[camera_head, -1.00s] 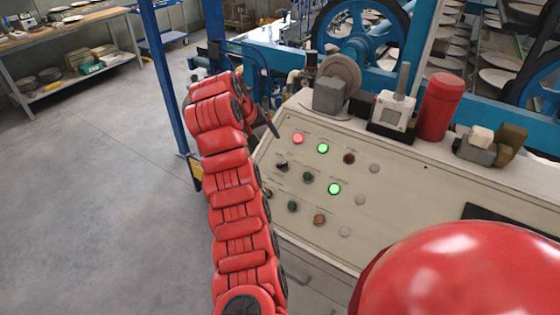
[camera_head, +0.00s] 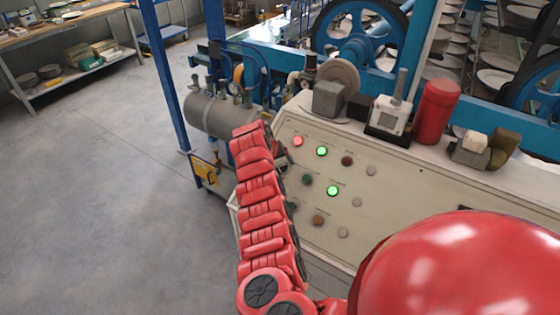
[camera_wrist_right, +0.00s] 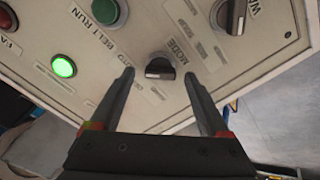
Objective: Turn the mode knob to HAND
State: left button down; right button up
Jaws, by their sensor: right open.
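The mode knob (camera_wrist_right: 158,66) is a black rotary knob with a pale pointer bar on the cream control panel (camera_wrist_right: 100,85), beside a label reading MODE. It shows in the right wrist view between the two fingertips of my right gripper (camera_wrist_right: 157,74). That gripper is open, with one dark finger on each side of the knob; no contact is clear. In the head view my red right arm reaches up to the left end of the panel (camera_head: 400,190). It hides the knob and most of the gripper there. My left gripper is out of view.
A second black knob (camera_wrist_right: 233,14), a green button (camera_wrist_right: 113,12) and a lit green lamp (camera_wrist_right: 63,66) surround the mode knob. A red cylinder (camera_head: 437,110) and a switch box (camera_head: 388,115) stand on the panel's back ledge. Open floor lies left.

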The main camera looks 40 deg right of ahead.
jog(key=shift+d+f, duration=0.15)
jog(key=shift+f, duration=0.1)
jog(key=shift+c, duration=0.3)
grip_shut()
